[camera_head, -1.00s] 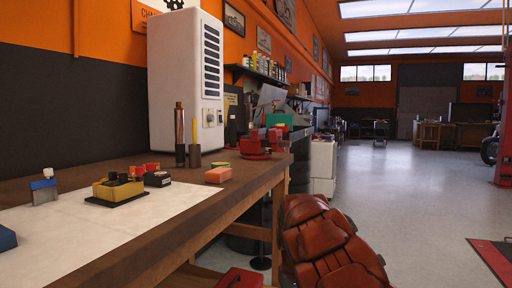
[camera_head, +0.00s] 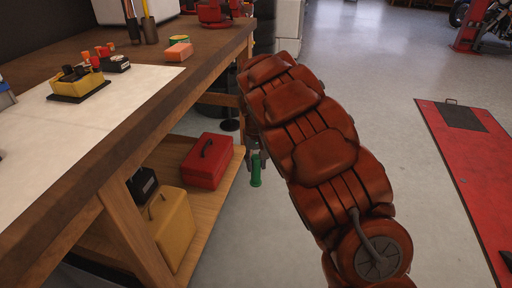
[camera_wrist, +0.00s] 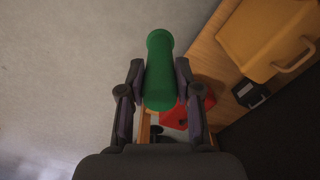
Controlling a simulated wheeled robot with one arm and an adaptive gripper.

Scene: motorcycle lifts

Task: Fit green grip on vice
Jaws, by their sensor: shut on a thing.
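The green grip (camera_head: 256,170) is a short green cylinder with a wider end. It hangs below my gripper (camera_head: 251,158), beside the bench's lower shelf and above the floor. In the wrist view the green grip (camera_wrist: 160,68) lies between the two fingers of my gripper (camera_wrist: 160,88), which are shut on it. The red vice (camera_head: 220,12) stands on the far end of the bench top, at the top of the head view and partly cut off. My gripper is lower than the bench top and well apart from the vice.
The wooden bench (camera_head: 165,115) runs along the left. Its lower shelf holds a red toolbox (camera_head: 208,160) and a yellow case (camera_head: 170,225). An orange block (camera_head: 179,51) and a yellow tray (camera_head: 78,86) lie on top. A red lift (camera_head: 470,170) lies right; grey floor between is clear.

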